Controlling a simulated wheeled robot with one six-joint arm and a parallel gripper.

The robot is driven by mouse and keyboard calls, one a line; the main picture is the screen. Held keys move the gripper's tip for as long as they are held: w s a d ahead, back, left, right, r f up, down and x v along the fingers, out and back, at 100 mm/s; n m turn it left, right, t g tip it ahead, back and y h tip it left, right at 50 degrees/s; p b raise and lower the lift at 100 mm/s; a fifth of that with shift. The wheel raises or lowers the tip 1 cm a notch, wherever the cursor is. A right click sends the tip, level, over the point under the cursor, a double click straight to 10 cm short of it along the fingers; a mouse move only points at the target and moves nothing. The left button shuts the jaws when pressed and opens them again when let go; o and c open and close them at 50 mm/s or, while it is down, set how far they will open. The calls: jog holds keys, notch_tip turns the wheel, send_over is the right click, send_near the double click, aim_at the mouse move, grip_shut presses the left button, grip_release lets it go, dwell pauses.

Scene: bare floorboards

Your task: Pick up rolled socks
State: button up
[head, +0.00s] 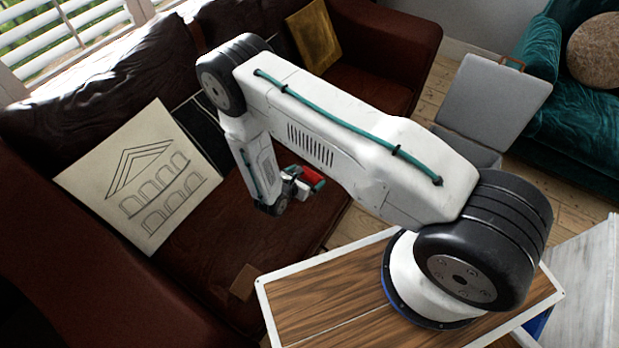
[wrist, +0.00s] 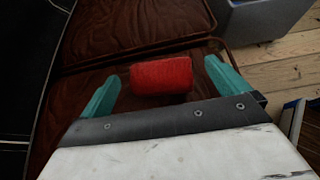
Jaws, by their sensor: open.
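The rolled socks are a red, fuzzy cylinder (wrist: 161,75) lying on the brown leather sofa seat in the wrist view. They lie between and slightly beyond the two teal fingers of my gripper (wrist: 160,88), with a gap on each side. My gripper is open and empty. In the head view the socks (head: 312,177) are a small red patch beside my gripper (head: 305,187), partly hidden by my wrist and arm.
The brown sofa (head: 262,232) carries a cushion with an arch drawing (head: 140,180), a yellow cushion (head: 314,36) and a small brown block (head: 243,282). A grey open box (head: 490,95) stands on the floorboards (wrist: 285,75). A teal sofa (head: 545,110) is at right.

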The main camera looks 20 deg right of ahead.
aim_at(309, 175)
jog(key=x, duration=0.5)
jog(key=shift+f, duration=0.2)
jog(key=c, duration=0.9)
jog(key=shift+c, duration=0.2)
jog(key=shift+r, duration=0.15)
